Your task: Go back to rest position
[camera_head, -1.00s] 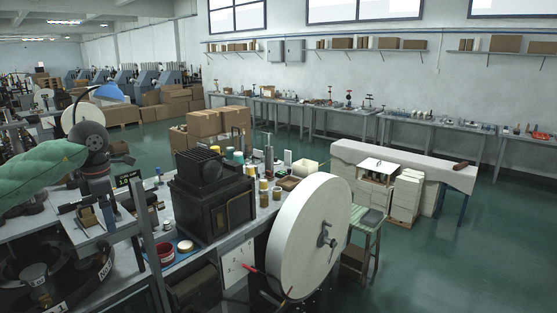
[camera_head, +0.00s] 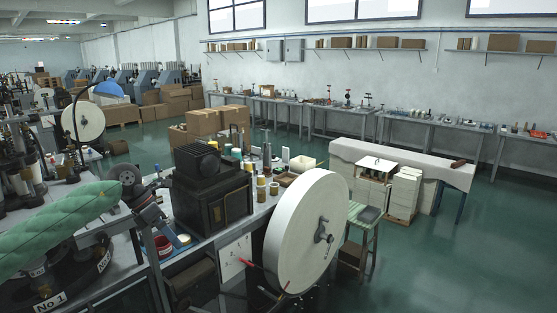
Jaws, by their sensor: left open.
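My left arm comes in from the left in a green quilted sleeve. My left gripper (camera_head: 152,206) is small and dark at its end, over the left end of the workbench, just left of the black box-shaped machine (camera_head: 212,195). It is open, and I see nothing held in it. Its fingertips are hard to make out against the bench clutter. My right gripper is not in view.
A large white wheel (camera_head: 300,232) stands at the bench's front right, with a green stool (camera_head: 363,222) beside it. A red tape roll (camera_head: 163,245) lies near my left gripper. A round black machine marked No 1 (camera_head: 60,290) is at lower left. Green floor is clear at right.

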